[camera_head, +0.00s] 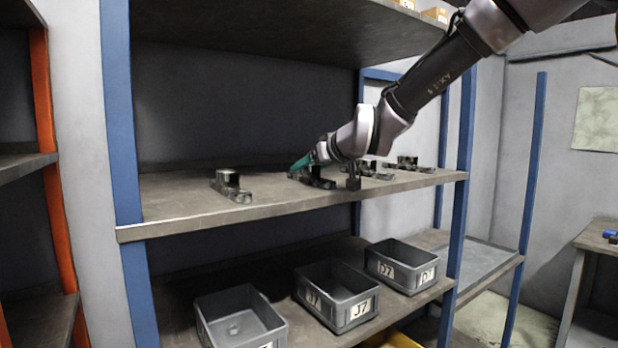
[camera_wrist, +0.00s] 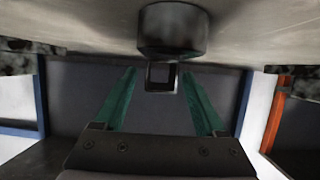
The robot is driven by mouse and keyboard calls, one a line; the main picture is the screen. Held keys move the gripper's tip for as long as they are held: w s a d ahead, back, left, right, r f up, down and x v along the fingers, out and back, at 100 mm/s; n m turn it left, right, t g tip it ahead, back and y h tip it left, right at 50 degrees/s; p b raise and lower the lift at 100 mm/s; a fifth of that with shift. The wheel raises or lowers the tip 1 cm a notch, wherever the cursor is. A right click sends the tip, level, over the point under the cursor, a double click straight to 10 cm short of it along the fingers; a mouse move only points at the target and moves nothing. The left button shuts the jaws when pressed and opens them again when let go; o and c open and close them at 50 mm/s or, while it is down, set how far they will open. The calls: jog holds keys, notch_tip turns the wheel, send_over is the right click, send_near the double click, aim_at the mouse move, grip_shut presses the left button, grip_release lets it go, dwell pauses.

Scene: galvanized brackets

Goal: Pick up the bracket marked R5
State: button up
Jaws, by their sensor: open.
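Several dark brackets stand in a row on the middle shelf board. One is at the left (camera_head: 229,186), one is by my gripper (camera_head: 316,178), and others are farther right (camera_head: 372,171) and (camera_head: 408,164). No R5 mark can be read on any of them. My gripper (camera_head: 298,165) has green fingers and is low over the shelf, close to the second bracket from the left. In the wrist view, my gripper (camera_wrist: 162,100) is open, with a dark round part of a bracket (camera_wrist: 173,32) and a square-ended piece ahead between the fingers. Nothing is held.
The shelf board (camera_head: 180,205) has blue posts (camera_head: 124,130) at its sides and another board (camera_head: 270,30) above. Grey bins (camera_head: 240,325), (camera_head: 338,295) and (camera_head: 402,265) stand below; two labels read J7 and D7. Bare board lies between the left two brackets.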

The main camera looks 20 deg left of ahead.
jog(key=shift+w+a+f, duration=0.15)
jog(key=shift+w+a, duration=0.05)
jog(key=shift+w, duration=0.05)
grip_shut()
jog(key=shift+r, duration=0.2)
notch_tip(320, 180, up, 8)
jog(key=shift+s+a+f, duration=0.15)
jog(key=shift+f, duration=0.05)
jog(key=shift+r, duration=0.95)
jog(key=shift+d, duration=0.2)
